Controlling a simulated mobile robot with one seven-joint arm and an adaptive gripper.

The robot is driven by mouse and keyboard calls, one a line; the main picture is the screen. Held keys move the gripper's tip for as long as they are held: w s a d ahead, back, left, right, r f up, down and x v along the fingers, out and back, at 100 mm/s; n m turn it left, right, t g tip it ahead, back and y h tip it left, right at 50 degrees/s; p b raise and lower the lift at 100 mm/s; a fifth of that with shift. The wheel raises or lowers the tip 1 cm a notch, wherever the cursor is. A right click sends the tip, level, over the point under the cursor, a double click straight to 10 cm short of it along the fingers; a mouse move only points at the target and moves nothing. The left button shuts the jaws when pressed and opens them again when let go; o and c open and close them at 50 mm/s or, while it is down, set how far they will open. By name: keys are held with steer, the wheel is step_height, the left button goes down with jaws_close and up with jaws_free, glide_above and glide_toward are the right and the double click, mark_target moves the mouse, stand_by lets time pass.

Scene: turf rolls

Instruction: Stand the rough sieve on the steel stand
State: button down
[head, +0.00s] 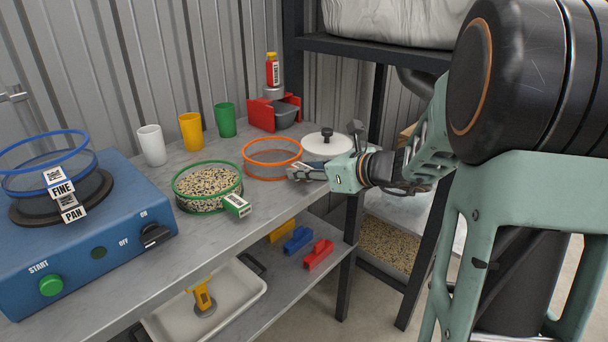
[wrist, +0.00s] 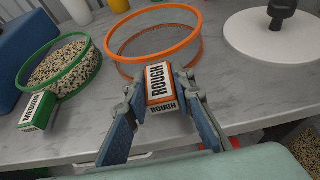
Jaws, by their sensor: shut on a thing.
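The rough sieve (head: 272,160) is an orange-rimmed mesh ring at the right part of the grey bench. It also shows in the wrist view (wrist: 153,41), with its orange tag reading ROUGH (wrist: 159,84) towards me. My gripper (head: 300,172) reaches in from the right. In the wrist view my fingers (wrist: 160,83) are shut on that tag from both sides. The sieve is roughly level, at or just above the bench top; I cannot tell whether it touches. I cannot tell for sure which thing is the steel stand.
A green sieve (head: 208,187) full of seeds stands left of the rough sieve. A white disc with a black knob (head: 326,143) is close behind my gripper. Several cups line the back. A blue machine (head: 80,240) carries the blue FINE sieve (head: 45,165) at left.

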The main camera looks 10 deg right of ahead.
steer(key=shift+r, duration=0.1)
steer(key=c, duration=1.7)
jaws_free()
steer(key=shift+o, duration=0.2)
steer(key=shift+d+r, duration=0.1)
steer(key=shift+r, duration=0.05)
steer(key=p+v, duration=0.3)
steer(key=v, duration=0.8)
steer(key=shift+s+d, duration=0.25)
steer(key=shift+s, duration=0.15)
